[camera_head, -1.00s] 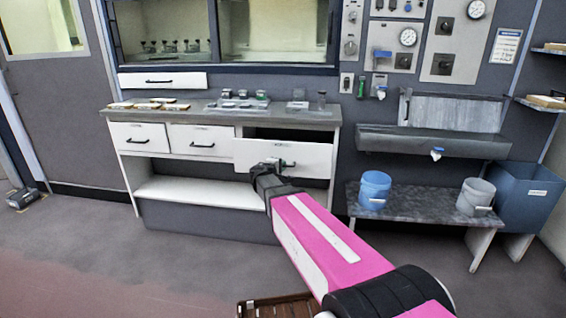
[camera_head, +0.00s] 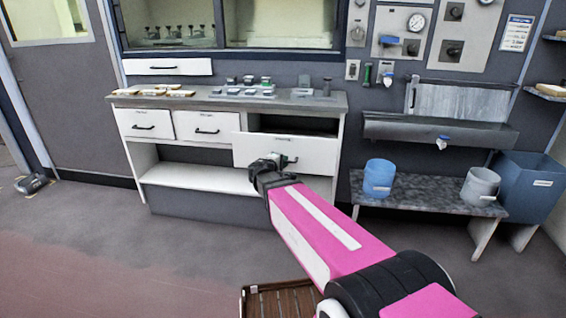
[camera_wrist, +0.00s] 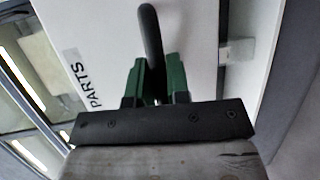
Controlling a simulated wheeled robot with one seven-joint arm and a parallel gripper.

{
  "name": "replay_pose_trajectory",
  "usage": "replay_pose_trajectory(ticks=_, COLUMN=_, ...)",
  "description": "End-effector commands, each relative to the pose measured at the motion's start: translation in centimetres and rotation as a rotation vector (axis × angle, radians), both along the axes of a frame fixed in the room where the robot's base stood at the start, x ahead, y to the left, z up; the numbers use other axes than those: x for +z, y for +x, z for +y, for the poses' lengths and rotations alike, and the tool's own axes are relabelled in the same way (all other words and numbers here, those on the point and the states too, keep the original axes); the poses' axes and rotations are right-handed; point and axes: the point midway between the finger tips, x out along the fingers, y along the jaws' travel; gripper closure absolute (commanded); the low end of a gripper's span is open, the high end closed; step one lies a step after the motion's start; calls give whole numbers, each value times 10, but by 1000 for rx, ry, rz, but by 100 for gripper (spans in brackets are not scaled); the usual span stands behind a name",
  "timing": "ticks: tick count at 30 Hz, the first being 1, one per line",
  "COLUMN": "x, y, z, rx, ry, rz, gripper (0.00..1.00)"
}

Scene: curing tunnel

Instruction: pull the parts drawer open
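The parts drawer (camera_head: 262,152) is the white right-hand drawer of the bench. Its front stands out from the bench, and a dark gap shows above it under the worktop. In the wrist view the drawer front (camera_wrist: 100,35) carries a "PARTS" label, and its dark bar handle (camera_wrist: 151,35) runs down between my green fingers. My gripper (camera_wrist: 158,80) is closed around this handle, one finger on each side. In the head view my gripper (camera_head: 280,161) is at the drawer front and hides part of the handle.
Two shut white drawers (camera_head: 146,124) (camera_head: 201,127) are to the left. Small parts sit on the worktop (camera_head: 210,101). A low table (camera_head: 430,203) with a blue bucket (camera_head: 379,178) and a grey bucket (camera_head: 481,185) stands right. A brown slatted crate (camera_head: 280,301) is on the floor near my arm.

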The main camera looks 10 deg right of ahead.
Motion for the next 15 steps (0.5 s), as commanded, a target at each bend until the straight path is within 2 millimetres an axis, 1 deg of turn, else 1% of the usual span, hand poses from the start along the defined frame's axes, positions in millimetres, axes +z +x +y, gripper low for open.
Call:
replay_pose_trajectory(ticks=1, x=0, y=0, z=0, rx=0, ry=1, rz=1, gripper=68)
replay_pose_trajectory(ticks=2, x=0, y=0, z=0, rx=0, ry=1, rz=1, gripper=60)
replay_pose_trajectory(ticks=11, x=0, y=-1, z=1, rx=0, ry=0, rz=0, gripper=60)
replay_pose_trajectory(ticks=15, x=3, y=-10, z=8, rx=1, ry=0, rz=0, gripper=60)
